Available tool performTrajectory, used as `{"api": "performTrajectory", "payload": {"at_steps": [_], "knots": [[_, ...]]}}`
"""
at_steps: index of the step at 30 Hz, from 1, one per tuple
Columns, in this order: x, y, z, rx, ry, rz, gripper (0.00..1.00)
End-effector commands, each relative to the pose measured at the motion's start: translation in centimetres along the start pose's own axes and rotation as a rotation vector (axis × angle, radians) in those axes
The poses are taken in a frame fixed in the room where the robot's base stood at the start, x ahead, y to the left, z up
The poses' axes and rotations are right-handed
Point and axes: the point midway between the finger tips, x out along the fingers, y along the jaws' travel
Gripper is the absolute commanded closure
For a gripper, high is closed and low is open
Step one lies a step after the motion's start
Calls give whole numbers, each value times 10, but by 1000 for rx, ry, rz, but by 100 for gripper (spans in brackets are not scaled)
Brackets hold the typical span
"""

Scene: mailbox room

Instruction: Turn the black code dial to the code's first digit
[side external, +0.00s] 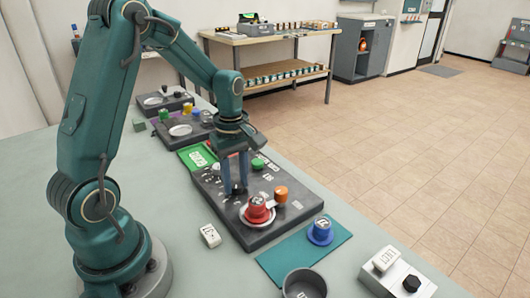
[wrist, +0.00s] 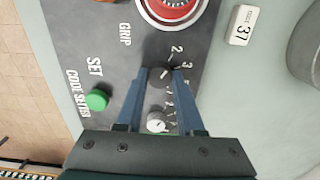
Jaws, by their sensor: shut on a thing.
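My gripper (side external: 236,188) points down over the dark control panel (side external: 212,193). In the wrist view its two blue-grey fingers (wrist: 162,74) are shut on the black code dial (wrist: 160,76), one on each side. Printed digits, among them 2 and 3, ring the dial; its pointer is hard to make out. A white code tag (wrist: 241,25) lies on the table beside the panel, marked "CODE" and a number that looks like 31 or 37. It also shows in the side view (side external: 210,235). The fingers hide most of the dial in the side view.
A second knob with a white top (wrist: 158,122) sits between the fingers, closer to the palm. A green button (wrist: 97,100) marked SET and a red knob (side external: 257,210) are on the panel. A blue knob (side external: 320,231) and a grey cup (side external: 304,284) stand nearby.

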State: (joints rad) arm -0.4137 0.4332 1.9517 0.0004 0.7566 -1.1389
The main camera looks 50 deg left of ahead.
Motion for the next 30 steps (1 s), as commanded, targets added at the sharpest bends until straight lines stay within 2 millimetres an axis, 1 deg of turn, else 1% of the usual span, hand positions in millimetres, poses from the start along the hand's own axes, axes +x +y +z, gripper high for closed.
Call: {"api": "performTrajectory", "payload": {"at_steps": [5,11,30], "knots": [[0,0,0,69,0,0,100],[-1,0,0,216,0,0,100],[-1,0,0,821,-1,0,100]]}}
